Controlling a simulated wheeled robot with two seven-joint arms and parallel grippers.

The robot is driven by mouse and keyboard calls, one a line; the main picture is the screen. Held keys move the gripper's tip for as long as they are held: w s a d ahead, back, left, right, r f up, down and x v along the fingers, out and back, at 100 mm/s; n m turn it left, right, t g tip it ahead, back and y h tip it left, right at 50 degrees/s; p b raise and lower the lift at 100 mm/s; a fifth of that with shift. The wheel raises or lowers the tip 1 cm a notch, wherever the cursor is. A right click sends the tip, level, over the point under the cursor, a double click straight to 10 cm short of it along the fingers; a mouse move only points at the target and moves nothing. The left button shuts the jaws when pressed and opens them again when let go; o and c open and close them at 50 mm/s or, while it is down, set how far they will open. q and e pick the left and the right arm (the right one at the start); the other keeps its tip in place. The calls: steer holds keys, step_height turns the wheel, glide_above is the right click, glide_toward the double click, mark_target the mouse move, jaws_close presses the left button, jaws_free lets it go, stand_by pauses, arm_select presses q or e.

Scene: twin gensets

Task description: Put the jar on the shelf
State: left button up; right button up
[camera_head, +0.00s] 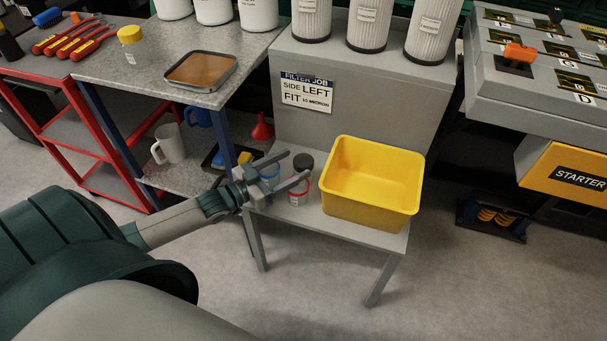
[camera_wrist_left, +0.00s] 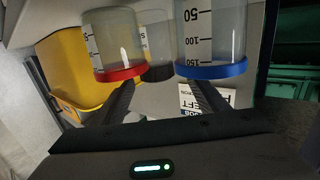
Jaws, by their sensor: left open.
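My left gripper (camera_head: 296,166) is open over the left end of a low grey ledge (camera_head: 367,232); its fingers point toward a cluster of jars. A clear jar with a red rim (camera_head: 297,198) stands just beyond the lower finger, and a blue-rimmed one (camera_head: 270,172) is partly hidden by the gripper. A black-lidded container (camera_head: 303,162) stands behind. In the left wrist view, the red-rimmed jar (camera_wrist_left: 110,45) and blue-rimmed jar (camera_wrist_left: 209,40) lie ahead of the open fingers (camera_wrist_left: 162,90), with nothing gripped. Which jar is meant, I cannot tell. My right gripper is out of view.
A yellow bin (camera_head: 370,185) fills the ledge's right part, close to the jars. The left bench has a lower shelf (camera_head: 165,178) with a white jug (camera_head: 168,145). An amber tray (camera_head: 201,70) lies on its top. White filters (camera_head: 367,25) stand above the ledge.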

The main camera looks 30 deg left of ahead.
arm_select(q)
steer(key=x, duration=0.3)
steer(key=shift+d, duration=0.25)
steer(key=shift+w+d+f, duration=0.15)
steer(key=shift+w+d, duration=0.1)
steer(key=shift+w, duration=0.35)
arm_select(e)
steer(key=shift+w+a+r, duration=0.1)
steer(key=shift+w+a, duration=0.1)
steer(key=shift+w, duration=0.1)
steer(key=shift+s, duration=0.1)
arm_select(q)
steer(key=c, duration=1.5)
steer(key=shift+c, duration=0.2)
